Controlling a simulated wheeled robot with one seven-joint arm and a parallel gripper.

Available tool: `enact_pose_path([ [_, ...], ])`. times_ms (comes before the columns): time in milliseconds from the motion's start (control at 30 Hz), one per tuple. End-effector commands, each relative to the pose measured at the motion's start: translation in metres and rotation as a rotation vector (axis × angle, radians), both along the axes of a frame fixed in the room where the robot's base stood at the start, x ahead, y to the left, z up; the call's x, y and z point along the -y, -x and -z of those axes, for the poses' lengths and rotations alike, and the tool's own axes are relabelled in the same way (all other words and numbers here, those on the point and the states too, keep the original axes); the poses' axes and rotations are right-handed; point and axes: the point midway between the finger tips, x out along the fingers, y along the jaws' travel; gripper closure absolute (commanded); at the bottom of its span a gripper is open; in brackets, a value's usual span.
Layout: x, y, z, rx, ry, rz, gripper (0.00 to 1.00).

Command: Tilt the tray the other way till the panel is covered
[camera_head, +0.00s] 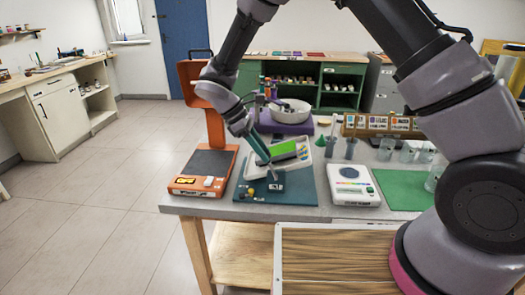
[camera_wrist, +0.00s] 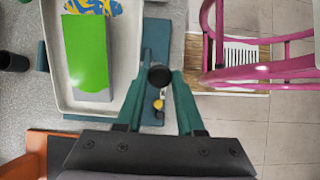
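The panel also shows in the head view (camera_head: 283,149). My gripper (camera_wrist: 158,76) is beside the tray's edge, its teal fingers closed in on a round black knob (camera_wrist: 158,79). How the knob joins the tray is hidden. In the head view my gripper (camera_head: 268,172) partly covers the tray.
An orange stand (camera_head: 203,187) is left of the mat. A white scale (camera_head: 352,185) and a green mat (camera_head: 402,190) are to the right. A white bowl (camera_head: 290,110) and several cups (camera_head: 408,152) stand behind.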

Motion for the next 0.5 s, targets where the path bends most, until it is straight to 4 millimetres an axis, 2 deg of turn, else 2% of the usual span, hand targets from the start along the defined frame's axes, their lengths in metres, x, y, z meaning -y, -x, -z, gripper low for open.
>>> enact_pose_path([
  [33, -0.0005, -0.0006, -0.0005, 0.002, -0.002, -0.001, 0.48],
  [67, -0.0005, -0.0006, -0.0005, 0.002, -0.002, -0.001, 0.36],
  [100, -0.0005, -0.0005, -0.0004, 0.002, -0.002, -0.001, 0.34],
  [367, -0.0003, -0.0002, -0.0003, 0.001, -0.001, -0.001, 0.34],
  [500, -0.0052, -0.0005, -0.0071, 0.002, -0.002, 0.000, 0.34],
])
